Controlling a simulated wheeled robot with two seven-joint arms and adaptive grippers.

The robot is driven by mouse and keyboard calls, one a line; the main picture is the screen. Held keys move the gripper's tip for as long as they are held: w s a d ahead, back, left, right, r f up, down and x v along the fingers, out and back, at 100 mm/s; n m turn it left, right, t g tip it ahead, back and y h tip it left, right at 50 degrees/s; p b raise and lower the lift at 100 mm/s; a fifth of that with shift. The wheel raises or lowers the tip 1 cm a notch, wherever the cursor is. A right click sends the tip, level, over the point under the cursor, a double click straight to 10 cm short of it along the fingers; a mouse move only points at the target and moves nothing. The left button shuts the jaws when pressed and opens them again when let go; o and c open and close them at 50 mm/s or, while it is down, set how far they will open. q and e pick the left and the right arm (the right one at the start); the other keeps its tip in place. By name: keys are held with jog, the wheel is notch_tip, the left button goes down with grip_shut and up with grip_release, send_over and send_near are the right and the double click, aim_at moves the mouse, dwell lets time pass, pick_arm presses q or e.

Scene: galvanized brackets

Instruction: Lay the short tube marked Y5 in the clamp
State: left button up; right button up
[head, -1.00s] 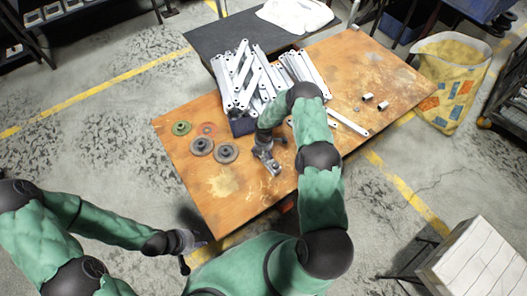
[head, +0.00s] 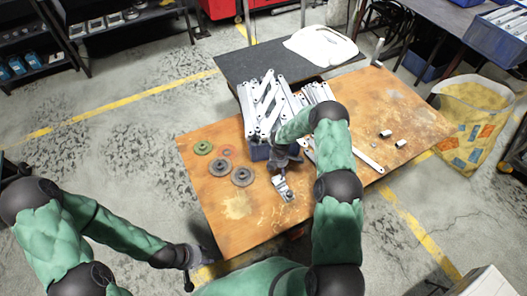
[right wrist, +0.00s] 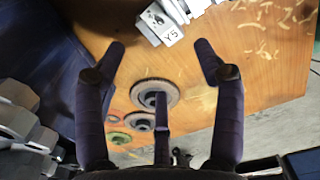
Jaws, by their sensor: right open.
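The clamp (head: 284,188) is a small grey metal fixture on the wooden table, in front of the blue bin. In the right wrist view a metal piece marked Y5 (right wrist: 168,32) shows at the top edge, where the clamp lies; I cannot tell whether the mark is on the clamp or on a tube in it. My right gripper (head: 286,160) is just behind the clamp, beside the bin. Its fingers (right wrist: 160,60) are spread and empty. Two short grey tubes (head: 385,133) (head: 400,143) lie on the right of the table; no marks are readable. My left gripper (head: 192,268) is low, off the table's front edge.
The blue bin (right wrist: 58,50) is heaped with long brackets (head: 262,105), close beside my right gripper. Dark discs (head: 220,167) and a green disc (head: 203,148) lie left of the clamp. A long flat bar (head: 366,158) lies at the right. The table's front left is clear.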

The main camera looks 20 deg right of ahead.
jog(key=s+a+r+m, duration=0.1)
jog(key=a+r+m, duration=0.3)
jog(key=r, duration=0.6)
jog(key=a+r+m, duration=0.4)
jog(key=r+m, duration=0.2)
jog(key=r, duration=0.3)
jog(key=shift+s+r+m, duration=0.3)
jog(key=shift+s+r, duration=0.05)
